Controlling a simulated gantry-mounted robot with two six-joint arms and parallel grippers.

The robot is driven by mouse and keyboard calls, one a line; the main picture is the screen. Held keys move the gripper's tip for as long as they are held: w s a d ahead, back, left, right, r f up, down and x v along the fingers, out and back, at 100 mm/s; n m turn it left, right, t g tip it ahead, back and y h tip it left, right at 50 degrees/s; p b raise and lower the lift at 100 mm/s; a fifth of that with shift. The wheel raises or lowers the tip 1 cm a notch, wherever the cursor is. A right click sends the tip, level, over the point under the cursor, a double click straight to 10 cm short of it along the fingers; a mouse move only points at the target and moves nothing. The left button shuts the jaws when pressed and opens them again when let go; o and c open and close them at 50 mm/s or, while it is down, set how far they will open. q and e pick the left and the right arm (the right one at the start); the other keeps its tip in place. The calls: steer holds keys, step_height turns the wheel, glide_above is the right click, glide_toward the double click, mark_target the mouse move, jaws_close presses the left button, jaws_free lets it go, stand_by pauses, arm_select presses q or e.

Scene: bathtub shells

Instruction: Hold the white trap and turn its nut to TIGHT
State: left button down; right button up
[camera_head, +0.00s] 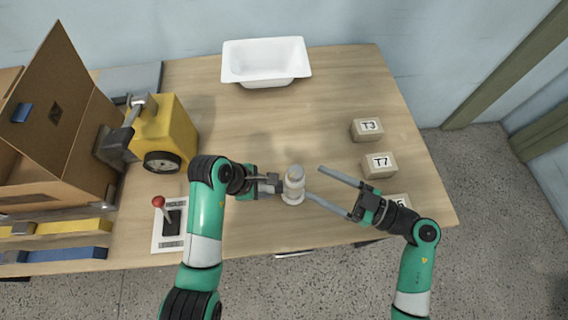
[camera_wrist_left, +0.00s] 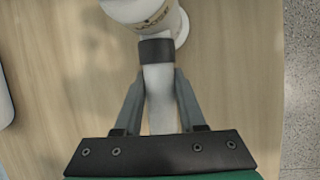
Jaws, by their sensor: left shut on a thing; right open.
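The white trap (camera_head: 294,184) stands upright near the front middle of the table. My left gripper (camera_head: 272,185) reaches it from the left and is shut on its white side pipe. In the left wrist view the pipe (camera_wrist_left: 158,100) runs between the fingers up to a dark collar (camera_wrist_left: 156,51). Beyond the collar is the trap's white body (camera_wrist_left: 150,18), with dark lettering too small to read surely. My right gripper (camera_head: 315,181) is open to the right of the trap, its fingertips spread beside it. I cannot tell whether a fingertip touches the trap.
Tan blocks marked T3 (camera_head: 367,130) and T7 (camera_head: 379,165) stand at right; another is partly hidden behind my right gripper. A white tub (camera_head: 266,64) is at the back. A yellow machine (camera_head: 168,130), cardboard box (camera_head: 62,130) and red-knobbed lever (camera_head: 160,203) are at left.

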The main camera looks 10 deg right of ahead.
mark_target(289, 169)
steer(key=x, duration=1)
steer(key=shift+a, duration=0.15)
steer(key=shift+c, duration=0.3)
jaws_close()
